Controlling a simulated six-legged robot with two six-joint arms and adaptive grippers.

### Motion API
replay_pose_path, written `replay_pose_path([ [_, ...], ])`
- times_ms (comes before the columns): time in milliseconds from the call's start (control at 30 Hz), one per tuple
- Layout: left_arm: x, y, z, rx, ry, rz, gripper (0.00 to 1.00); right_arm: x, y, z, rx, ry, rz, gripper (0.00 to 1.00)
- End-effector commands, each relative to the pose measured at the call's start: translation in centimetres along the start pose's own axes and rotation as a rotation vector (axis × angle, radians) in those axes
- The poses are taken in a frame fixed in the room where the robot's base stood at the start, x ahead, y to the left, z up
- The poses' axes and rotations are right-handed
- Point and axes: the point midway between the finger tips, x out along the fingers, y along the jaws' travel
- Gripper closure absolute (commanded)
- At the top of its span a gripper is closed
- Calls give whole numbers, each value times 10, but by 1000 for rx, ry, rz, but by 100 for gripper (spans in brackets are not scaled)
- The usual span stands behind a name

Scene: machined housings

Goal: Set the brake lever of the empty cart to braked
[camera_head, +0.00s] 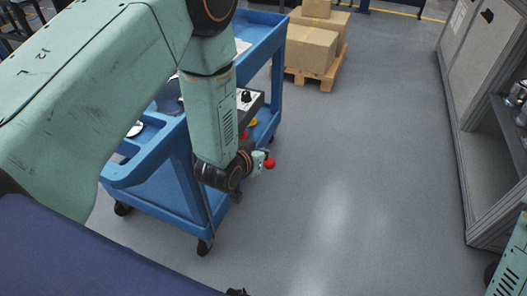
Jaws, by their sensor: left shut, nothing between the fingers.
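A blue cart (150,177) stands left of centre on black castors, largely hidden behind my left arm. Dark and pale items show on its top, and a box with a black knob (247,97) is at its right side. A red ball knob (270,163) shows just right of my left wrist. It may be the end of a brake lever, but the lever's shaft and setting are hidden. My left gripper (237,195) is shut and empty, mostly hidden by the wrist at the cart's near right corner. I cannot tell whether it touches anything. My right gripper is not in view.
Cardboard boxes (310,48) stand on a wooden pallet (318,77) behind the cart. A grey cabinet (487,100) with open shelves lines the right side. The grey floor (370,170) between cart and cabinet is clear.

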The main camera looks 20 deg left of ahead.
Motion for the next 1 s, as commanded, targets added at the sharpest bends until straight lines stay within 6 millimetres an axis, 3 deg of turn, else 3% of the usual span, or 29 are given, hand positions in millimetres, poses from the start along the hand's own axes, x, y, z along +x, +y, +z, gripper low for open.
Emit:
replay_pose_path([
  [200, -40, 2, -2, 0, 1, 0, 100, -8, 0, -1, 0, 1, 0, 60],
  [400, -67, 3, -2, 0, 2, 0, 100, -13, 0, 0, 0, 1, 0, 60],
  [600, -77, 3, -2, 0, 4, 0, 100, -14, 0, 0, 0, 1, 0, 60],
  [1000, -78, 3, -1, 1, 3, 0, 100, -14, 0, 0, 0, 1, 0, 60],
])
